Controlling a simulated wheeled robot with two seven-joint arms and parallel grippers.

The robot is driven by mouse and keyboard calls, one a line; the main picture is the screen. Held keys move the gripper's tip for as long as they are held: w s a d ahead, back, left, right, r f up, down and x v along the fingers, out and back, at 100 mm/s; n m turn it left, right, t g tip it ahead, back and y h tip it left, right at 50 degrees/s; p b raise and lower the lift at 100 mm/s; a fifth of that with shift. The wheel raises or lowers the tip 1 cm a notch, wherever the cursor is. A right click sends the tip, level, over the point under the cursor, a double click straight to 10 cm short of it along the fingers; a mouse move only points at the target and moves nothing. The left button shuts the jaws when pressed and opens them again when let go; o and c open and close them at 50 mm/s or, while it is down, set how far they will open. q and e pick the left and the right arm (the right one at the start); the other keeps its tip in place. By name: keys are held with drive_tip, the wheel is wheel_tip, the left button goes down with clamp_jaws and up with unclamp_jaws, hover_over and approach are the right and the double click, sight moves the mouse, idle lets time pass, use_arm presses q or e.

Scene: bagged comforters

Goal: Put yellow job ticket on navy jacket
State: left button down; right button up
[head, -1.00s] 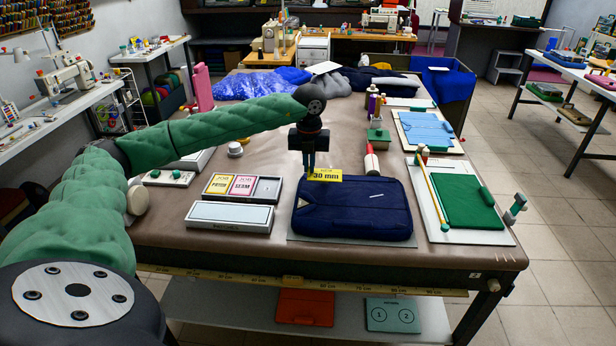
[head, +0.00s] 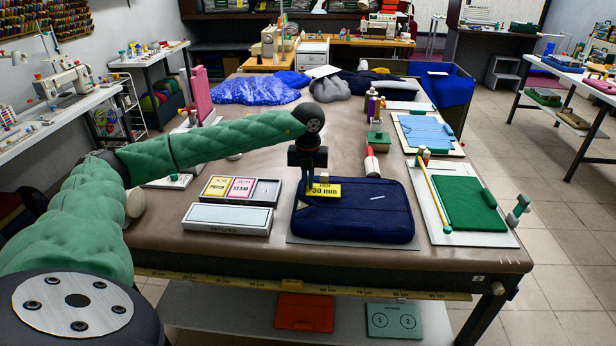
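The yellow job ticket (head: 325,190), with "30 mm" printed on it, is over the upper left part of the navy jacket (head: 360,216). It looks to lie on the cloth or just above it; I cannot tell which. The jacket is folded flat on a grey board at the table's front. My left gripper (head: 304,192) points down at the ticket's left end, its fingers low at the jacket's upper left. The fingers partly cover that end, and their grip on it is not clear. My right gripper is not in view.
Left of the jacket are a white patches box (head: 228,219) and a tray of yellow and pink cards (head: 240,188). On the right lies a board with green cloth (head: 466,209). A red-and-white roller (head: 371,163) and thread spools (head: 373,104) stand behind the jacket.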

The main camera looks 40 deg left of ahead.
use_arm(q)
drive_tip(key=shift+a+f, duration=0.1)
idle(0.3)
drive_tip(key=shift+f+b, duration=0.45)
drive_tip(key=shift+f, duration=0.15)
idle(0.4)
drive_tip(key=c, duration=0.9)
unclamp_jaws()
drive_tip(key=shift+r, duration=0.2)
drive_tip(key=shift+r+p, duration=1.15)
drive_tip(key=shift+r, duration=2.2)
